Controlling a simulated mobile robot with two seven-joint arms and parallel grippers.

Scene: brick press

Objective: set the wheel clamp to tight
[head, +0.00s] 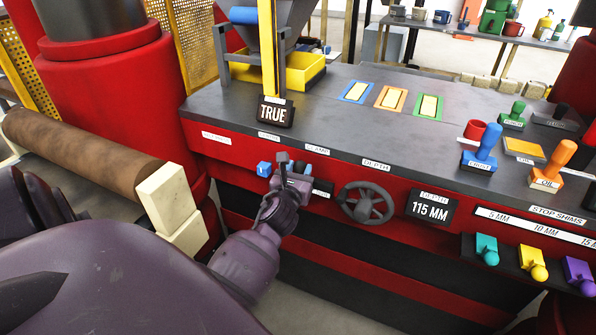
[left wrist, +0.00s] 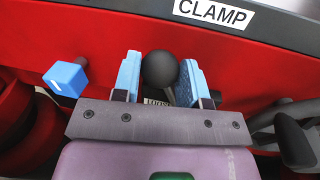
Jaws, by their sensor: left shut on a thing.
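The clamp lever's round black knob (left wrist: 160,70) sits between the two blue-padded fingers of my left gripper (left wrist: 160,82) in the left wrist view. The gripper is shut on it. A white CLAMP label (left wrist: 213,14) is on the panel above. A small label (left wrist: 157,101), partly hidden, seems to read LOOSE. In the head view my left gripper (head: 293,172) is at the red front panel, below the CLAMP label (head: 317,149) and left of the wheel (head: 366,203). The gripper hides most of the lever there. My right gripper is not in view.
A blue knob (head: 263,168) sticks out just left of my gripper. The depth display (head: 430,207) reads 115 MM, and another display (head: 275,112) reads TRUE. Several coloured stop shims (head: 531,263) sit on a shelf at lower right. A brown roller (head: 85,150) lies at left.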

